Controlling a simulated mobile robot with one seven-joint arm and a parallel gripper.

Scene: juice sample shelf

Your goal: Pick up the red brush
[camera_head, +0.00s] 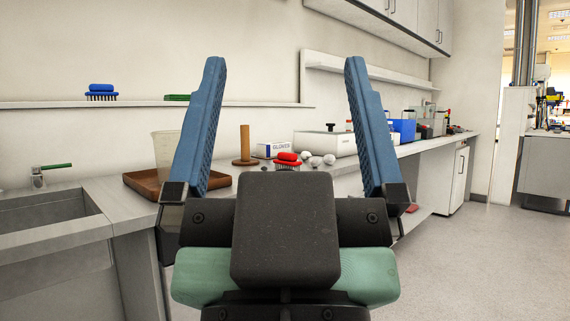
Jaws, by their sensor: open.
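The red brush (288,158) lies on the counter (330,178) near the middle of the view, its lower part close behind the top of my gripper's dark body. It has a red back and dark bristles below. My gripper (283,75) is in the foreground with its two blue fingers wide apart and nothing between them. The brush shows between the fingers but farther off, on the counter. It is apart from the gripper.
Pale round pieces (316,161) lie just right. A blue brush (101,91) and a green brush (177,97) are on the wall shelf. A sink (50,220) is left.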

